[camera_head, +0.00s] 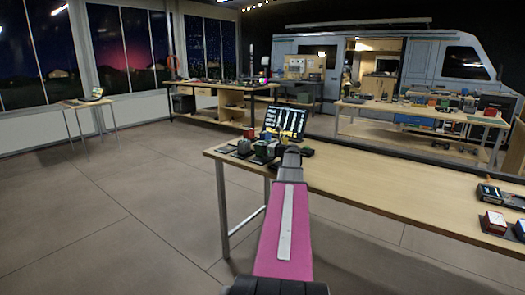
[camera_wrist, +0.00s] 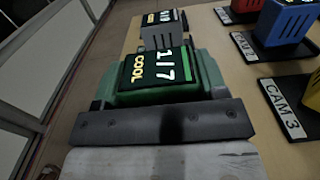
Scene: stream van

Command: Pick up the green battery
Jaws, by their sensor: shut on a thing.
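The green battery (camera_wrist: 158,96) is in the middle of the wrist view, with a black top panel reading "1/7 COOL". My gripper (camera_wrist: 162,120) is shut on it; the dark finger bar crosses its near side. The far finger is hidden. I cannot tell if the battery is lifted off the table.
A grey battery (camera_wrist: 160,35) stands just beyond the green one. On the right are a red block (camera_wrist: 245,8) and a blue block (camera_wrist: 284,25) on dark bases, with a "CAM 3" label (camera_wrist: 288,108) nearer. A laptop screen (camera_head: 284,121) stands behind. The near tabletop (camera_head: 400,190) is mostly clear rightward.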

